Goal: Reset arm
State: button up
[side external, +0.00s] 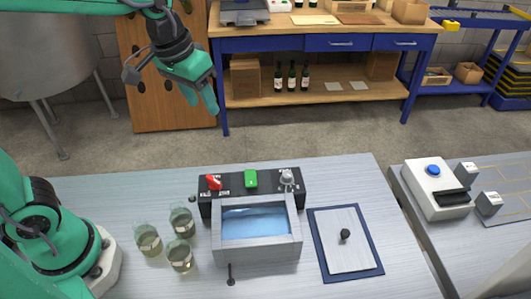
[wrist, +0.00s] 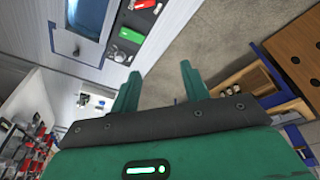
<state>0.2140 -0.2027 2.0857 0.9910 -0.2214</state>
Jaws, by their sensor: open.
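My gripper (side external: 203,96) is raised at the upper left in the side external view, well above the table and empty. In the wrist view my gripper (wrist: 158,85) shows two green fingers spread apart with nothing between them. The black control box (side external: 232,184) stands behind the basin (side external: 256,250) on the table, with a red knob, a green switch and a grey knob on it. The control box also shows in the wrist view (wrist: 130,22). The basin holds bluish water.
Several glass jars (side external: 180,222) stand left of the basin, near my base. A flat lid with a black knob (side external: 346,252) lies on a dark blue mat to the right. A white device with a blue button (side external: 437,188) stands on another table. A workbench (side external: 330,44) with bottles is behind.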

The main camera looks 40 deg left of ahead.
jog(key=s+a+t, duration=0.2)
jog(key=s+a, duration=0.5)
jog(key=s, duration=0.4)
jog(key=shift+s+a+f+t+y, duration=0.2)
jog(key=shift+f+t+y, duration=0.1)
jog(key=shift+f, duration=0.15)
dwell(0.4)
